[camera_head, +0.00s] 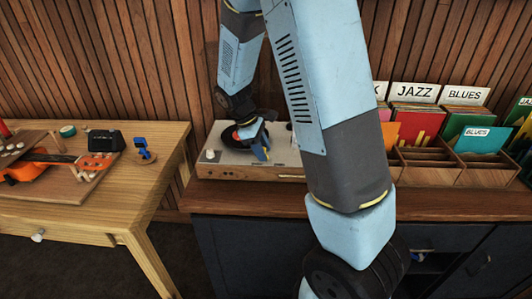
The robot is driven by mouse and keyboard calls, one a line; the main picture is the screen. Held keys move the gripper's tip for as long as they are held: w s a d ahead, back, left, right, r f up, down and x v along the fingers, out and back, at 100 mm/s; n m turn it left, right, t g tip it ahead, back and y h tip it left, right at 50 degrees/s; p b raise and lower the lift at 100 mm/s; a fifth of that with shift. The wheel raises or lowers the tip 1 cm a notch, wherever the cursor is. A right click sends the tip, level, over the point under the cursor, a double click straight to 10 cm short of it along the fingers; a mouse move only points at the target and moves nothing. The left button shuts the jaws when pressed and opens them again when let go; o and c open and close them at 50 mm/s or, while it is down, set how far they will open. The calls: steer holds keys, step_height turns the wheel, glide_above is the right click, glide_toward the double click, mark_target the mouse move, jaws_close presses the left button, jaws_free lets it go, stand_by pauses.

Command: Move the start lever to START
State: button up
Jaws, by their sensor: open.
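A record player (240,172) with a light top and wooden front stands on a dark cabinet with a wooden top. A dark record with a red centre (229,136) shows partly on it, behind my gripper. A small pale knob (210,155) sits near its front left corner. My gripper (262,150) is open, pointing down over the player's top just right of the record. I cannot tell whether it touches anything. I cannot make out the start lever or a START mark; my gripper and arm cover the right part of the player.
Wooden bins (425,165) of records with JAZZ and BLUES signs stand to the right. A wooden table (90,215) at left holds an orange ukulele (30,165), a black box (105,140) and a blue clamp-like item (143,150). A slatted wall stands close behind.

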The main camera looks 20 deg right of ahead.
steer(key=shift+x, duration=0.85)
